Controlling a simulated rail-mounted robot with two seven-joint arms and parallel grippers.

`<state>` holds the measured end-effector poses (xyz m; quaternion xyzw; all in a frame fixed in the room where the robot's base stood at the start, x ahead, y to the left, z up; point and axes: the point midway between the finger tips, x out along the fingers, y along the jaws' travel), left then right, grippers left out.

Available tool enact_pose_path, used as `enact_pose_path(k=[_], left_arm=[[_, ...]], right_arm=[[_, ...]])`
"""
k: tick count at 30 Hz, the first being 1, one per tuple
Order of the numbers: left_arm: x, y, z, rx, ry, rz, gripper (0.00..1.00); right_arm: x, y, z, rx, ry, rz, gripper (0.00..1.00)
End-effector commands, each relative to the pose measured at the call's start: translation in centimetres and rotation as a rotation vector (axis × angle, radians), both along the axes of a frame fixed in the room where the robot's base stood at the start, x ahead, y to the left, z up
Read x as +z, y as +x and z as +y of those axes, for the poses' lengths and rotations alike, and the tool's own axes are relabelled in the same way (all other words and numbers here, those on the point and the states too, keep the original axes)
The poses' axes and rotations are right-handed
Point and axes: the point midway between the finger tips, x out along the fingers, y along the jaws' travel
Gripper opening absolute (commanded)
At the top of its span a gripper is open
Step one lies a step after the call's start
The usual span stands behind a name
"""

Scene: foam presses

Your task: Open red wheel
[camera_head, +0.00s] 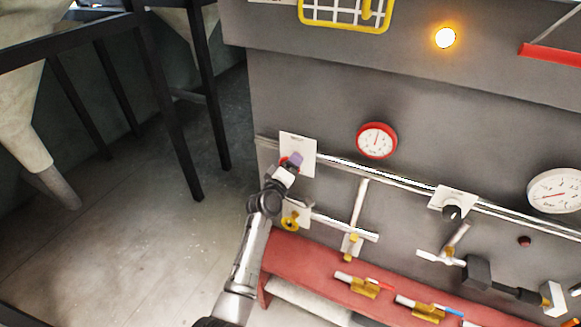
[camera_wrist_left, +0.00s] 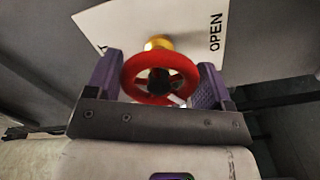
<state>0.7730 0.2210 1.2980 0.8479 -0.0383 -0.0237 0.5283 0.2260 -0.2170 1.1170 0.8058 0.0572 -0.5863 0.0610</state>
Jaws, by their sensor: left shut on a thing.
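The red wheel (camera_wrist_left: 182,62) sits on a brass stem (camera_wrist_left: 158,42) in front of a white sign (camera_wrist_left: 120,25) that reads "OPEN" in the left wrist view. My left gripper (camera_wrist_left: 158,82) is shut on the red wheel, with one purple finger on each side of its rim. In the head view my left gripper (camera_head: 292,162) is at the white sign (camera_head: 302,143) at the left end of the pipes. It hides most of the wheel there; only a bit of red shows. My right gripper is not in view.
A grey panel (camera_head: 310,80) carries a red-rimmed gauge (camera_head: 376,140), pipes, and a yellow wheel (camera_head: 291,222) just below my gripper. A red shelf (camera_head: 310,267) with valves runs along the bottom. Black frame legs (camera_head: 172,110) stand at left; floor between is clear.

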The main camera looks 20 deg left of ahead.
Motion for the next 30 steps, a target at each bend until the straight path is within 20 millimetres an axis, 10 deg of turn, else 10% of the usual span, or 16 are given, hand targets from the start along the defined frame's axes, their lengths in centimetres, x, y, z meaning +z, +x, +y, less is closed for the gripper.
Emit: enact_pose_path(k=[2, 3, 10, 22, 30], left_arm=[[-0.1, 0.0, 0.0, 0.000, 0.000, 0.002, 0.51], [-0.1, 0.0, 0.0, 0.000, 0.001, 0.002, 0.77], [-0.1, 0.0, 0.0, 0.000, 0.001, 0.001, 0.99], [0.0, -0.8, 0.0, -0.001, 0.002, 0.000, 1.00], [-0.2, -4.7, 0.4, 0.001, 0.001, -0.001, 1.00]], right_arm=[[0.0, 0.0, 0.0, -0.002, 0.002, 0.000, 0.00], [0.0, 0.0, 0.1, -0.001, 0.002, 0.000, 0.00], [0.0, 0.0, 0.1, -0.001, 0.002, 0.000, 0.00], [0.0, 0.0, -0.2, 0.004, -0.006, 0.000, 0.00], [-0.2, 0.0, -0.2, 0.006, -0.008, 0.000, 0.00]])
